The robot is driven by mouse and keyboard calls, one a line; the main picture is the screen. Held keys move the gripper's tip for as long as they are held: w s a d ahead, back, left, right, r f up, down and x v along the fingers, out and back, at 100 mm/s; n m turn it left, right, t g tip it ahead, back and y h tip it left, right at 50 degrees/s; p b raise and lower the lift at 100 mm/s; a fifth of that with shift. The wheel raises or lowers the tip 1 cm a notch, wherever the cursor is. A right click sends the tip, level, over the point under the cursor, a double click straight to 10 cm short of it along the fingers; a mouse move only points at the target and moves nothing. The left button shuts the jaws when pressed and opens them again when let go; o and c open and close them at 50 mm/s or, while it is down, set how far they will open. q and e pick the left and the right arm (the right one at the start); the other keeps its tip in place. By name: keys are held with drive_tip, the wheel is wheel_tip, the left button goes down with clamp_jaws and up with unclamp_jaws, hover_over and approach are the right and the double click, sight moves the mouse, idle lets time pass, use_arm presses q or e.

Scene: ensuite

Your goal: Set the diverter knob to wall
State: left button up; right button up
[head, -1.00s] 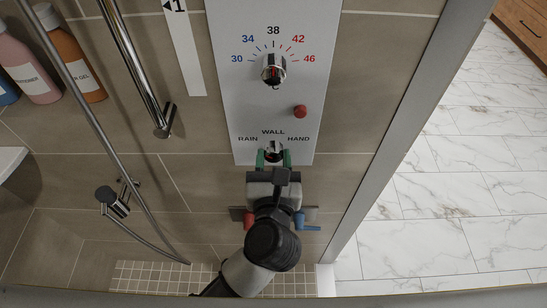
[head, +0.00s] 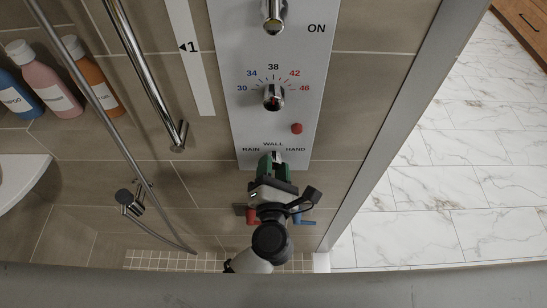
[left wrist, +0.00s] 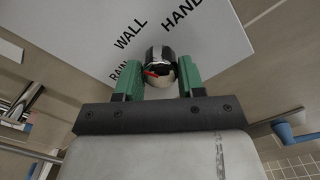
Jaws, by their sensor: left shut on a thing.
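The diverter knob (left wrist: 159,66) is a small chrome knob low on the white shower panel (head: 313,60). The labels RAIN, WALL and HAND are printed around it. In the left wrist view it sits between the green fingers of my left gripper (left wrist: 158,84), which is shut on it. A short red mark on its face lies toward the RAIN side; its exact setting is hard to tell. In the head view my left gripper (head: 274,164) is rolled and hides most of the knob. My right gripper is not in view.
Above are the chrome temperature knob (head: 273,97) and a red button (head: 297,128). Below, beside my wrist, are a red valve handle (head: 252,216) and a blue one (head: 306,217). A shower hose (head: 86,92), a rail (head: 146,75) and bottles (head: 53,80) are at left.

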use_arm(q)
drive_tip(key=shift+m+p, duration=1.65)
drive_tip(key=shift+m, duration=0.35)
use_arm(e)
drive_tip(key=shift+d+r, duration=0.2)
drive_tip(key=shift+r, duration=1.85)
use_arm(q)
drive_tip(key=o, duration=0.9)
drive_tip(key=shift+w, duration=0.1)
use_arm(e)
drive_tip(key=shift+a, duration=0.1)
use_arm(q)
drive_tip(key=s+b, duration=0.2)
drive_tip(key=s, duration=0.9)
drive_tip(key=shift+b, duration=0.4)
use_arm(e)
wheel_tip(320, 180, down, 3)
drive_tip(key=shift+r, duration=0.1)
